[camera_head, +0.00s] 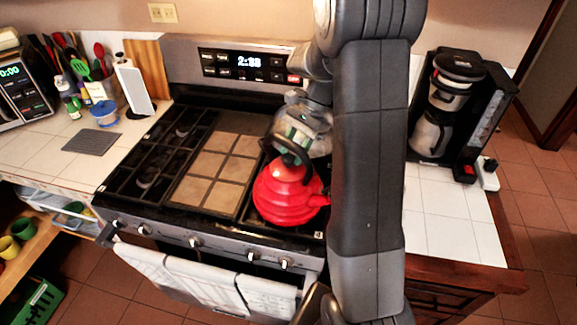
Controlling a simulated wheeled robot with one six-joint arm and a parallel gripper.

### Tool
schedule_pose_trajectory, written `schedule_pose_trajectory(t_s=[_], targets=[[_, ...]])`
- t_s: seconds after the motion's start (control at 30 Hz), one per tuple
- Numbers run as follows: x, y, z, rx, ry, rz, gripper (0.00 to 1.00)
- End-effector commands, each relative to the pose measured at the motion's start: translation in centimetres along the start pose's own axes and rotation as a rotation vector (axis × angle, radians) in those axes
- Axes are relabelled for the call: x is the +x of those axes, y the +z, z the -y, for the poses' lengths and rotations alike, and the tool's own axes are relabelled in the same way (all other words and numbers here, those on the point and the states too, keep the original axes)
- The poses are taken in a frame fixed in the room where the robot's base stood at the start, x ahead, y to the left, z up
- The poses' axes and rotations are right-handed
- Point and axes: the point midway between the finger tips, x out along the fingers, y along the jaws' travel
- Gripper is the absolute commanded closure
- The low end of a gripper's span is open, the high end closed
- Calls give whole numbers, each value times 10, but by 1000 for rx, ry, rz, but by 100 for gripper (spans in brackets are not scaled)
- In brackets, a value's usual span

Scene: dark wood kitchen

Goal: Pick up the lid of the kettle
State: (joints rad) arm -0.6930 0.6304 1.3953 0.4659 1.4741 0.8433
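A red kettle (287,193) with ridged sides stands on the right side of the stove (218,155). Its lid (287,172) is the small upper part under the black handle, partly hidden. My gripper (290,150) is right above the kettle, at its handle and lid. The fingers overlap the dark handle, so I cannot tell whether they are open or shut, or whether they touch the lid. My grey arm stands upright in front of the stove's right edge and hides part of the counter.
A coffee maker (447,105) stands on the right white-tiled counter (440,215). Utensils, a paper towel roll (134,88) and a blue-lidded container (105,113) are on the left counter. Towels (205,282) hang on the oven front. The stove's tiled middle is clear.

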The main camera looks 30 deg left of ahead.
Motion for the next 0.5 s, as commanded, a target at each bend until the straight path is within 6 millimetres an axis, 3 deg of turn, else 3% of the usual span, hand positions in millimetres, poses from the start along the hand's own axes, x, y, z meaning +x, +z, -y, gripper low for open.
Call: schedule_pose_trajectory(t_s=[0.13, 0.37, 0.4, 0.5], targets=[[16, 0, 0, -1, 1, 0, 61], [18, 0, 0, 0, 0, 0, 61], [18, 0, 0, 0, -1, 0, 63], [18, 0, 0, 0, -1, 0, 82]])
